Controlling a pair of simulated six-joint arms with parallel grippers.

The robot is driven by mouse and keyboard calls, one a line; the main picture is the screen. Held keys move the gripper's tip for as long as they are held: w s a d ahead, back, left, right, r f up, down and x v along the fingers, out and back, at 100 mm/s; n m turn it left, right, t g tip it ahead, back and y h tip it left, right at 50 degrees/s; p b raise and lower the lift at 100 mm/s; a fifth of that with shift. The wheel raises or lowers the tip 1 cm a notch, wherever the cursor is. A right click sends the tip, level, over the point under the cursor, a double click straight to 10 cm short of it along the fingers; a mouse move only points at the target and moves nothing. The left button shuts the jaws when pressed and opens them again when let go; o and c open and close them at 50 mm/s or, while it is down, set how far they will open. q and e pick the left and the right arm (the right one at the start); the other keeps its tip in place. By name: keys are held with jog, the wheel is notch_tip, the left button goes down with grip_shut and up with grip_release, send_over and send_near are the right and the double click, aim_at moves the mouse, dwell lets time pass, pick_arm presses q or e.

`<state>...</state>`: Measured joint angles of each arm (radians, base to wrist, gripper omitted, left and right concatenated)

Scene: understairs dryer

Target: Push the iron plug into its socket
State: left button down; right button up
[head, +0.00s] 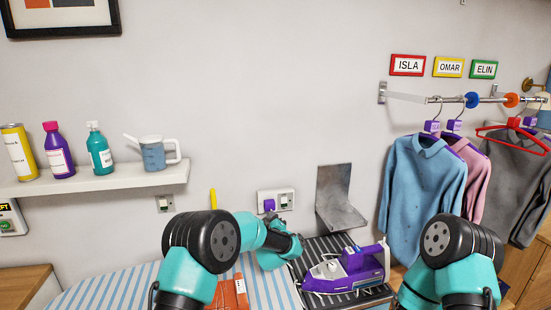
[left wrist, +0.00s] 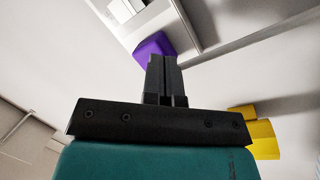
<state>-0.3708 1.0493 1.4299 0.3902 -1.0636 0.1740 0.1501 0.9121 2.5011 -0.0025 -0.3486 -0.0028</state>
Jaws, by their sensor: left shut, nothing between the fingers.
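The purple iron plug (head: 269,205) is at the left half of the white wall socket (head: 276,200), above the ironing surface. I cannot tell how deep it sits. In the left wrist view the purple plug (left wrist: 153,45) is just beyond the fingertips, in front of the pale socket plate (left wrist: 184,18). My left gripper (left wrist: 164,61) is shut and empty, its tips overlapping the plug's edge in the picture; contact is unclear. The purple iron (head: 345,266) rests on a dark ribbed rest at the right. My right arm shows at the lower right, its gripper out of frame.
A bent metal plate (head: 338,198) is on the wall right of the socket. A striped ironing surface (head: 105,290) holds an orange item (head: 230,292). A shelf (head: 95,181) with bottles and a jug is at left. Shirts (head: 423,190) hang on a rail at right.

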pick_arm(q)
jog(key=shift+s+d+r, duration=0.1)
jog(key=shift+s+d, duration=0.1)
jog(key=shift+s, duration=0.5)
jog(key=shift+s+d, duration=0.15)
jog(key=shift+s, duration=0.6)
jog(key=shift+s+d+r, duration=0.1)
jog(key=shift+s+d, duration=0.1)
jog(key=shift+s, duration=0.5)
